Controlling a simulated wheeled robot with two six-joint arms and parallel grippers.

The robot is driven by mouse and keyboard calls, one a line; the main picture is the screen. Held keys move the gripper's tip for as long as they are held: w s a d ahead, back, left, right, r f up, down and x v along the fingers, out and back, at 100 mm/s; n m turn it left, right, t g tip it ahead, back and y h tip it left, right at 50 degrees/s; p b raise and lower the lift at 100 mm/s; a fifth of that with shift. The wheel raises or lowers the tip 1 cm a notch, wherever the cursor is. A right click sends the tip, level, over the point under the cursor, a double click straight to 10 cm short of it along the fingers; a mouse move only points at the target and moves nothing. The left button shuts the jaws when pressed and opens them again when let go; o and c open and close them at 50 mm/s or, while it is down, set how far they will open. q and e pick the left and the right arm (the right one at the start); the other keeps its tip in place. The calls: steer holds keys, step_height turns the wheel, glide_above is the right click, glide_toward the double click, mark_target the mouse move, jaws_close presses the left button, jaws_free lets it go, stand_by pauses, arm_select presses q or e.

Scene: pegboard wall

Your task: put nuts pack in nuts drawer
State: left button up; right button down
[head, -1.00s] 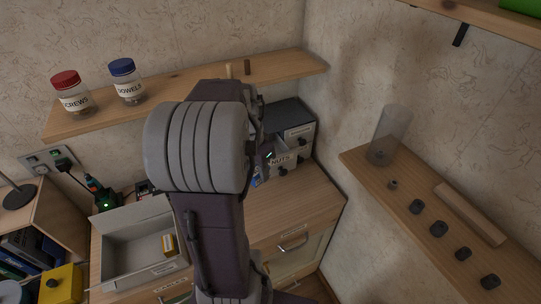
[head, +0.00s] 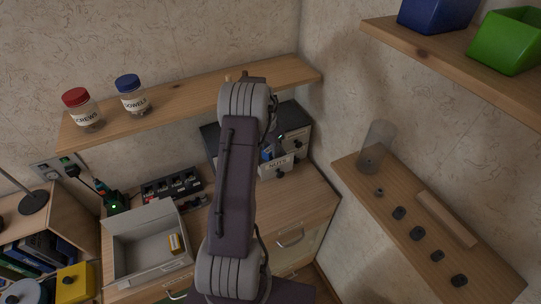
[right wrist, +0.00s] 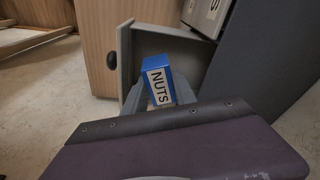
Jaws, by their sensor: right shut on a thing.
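The nuts pack (right wrist: 158,84) is a blue box with a white NUTS label. In the right wrist view it sits between the fingers of my right gripper (right wrist: 162,94), which is shut on it. The nuts drawer (head: 277,168) is a grey drawer with a NUTS label, pulled out of the dark cabinet (head: 296,115). In the right wrist view the pack is within the outline of the open drawer (right wrist: 126,55); whether it touches the bottom is hidden. In the head view my right arm covers much of the cabinet, and a bit of the blue pack (head: 267,154) shows at the drawer. My left gripper is not in view.
An open grey box (head: 120,240) with a small yellow pack stands left on the counter. A charger-like black rack (head: 172,187) is behind it. A wooden shelf (head: 190,98) with two jars hangs above. A shelf (head: 350,168) with a clear cylinder is right.

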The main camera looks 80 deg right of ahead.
mark_target(270, 158)
steer(key=shift+f, duration=0.4)
step_height(270, 158, down, 4)
steer(key=shift+d+r+p, duration=0.1)
steer(key=shift+r+p, duration=0.1)
steer(key=shift+p, duration=0.85)
steer(key=shift+d+f, duration=0.15)
steer(key=shift+f, duration=0.15)
steer(key=shift+f+b, duration=0.1)
steer(key=shift+b, duration=0.25)
steer(key=c, duration=1)
jaws_free()
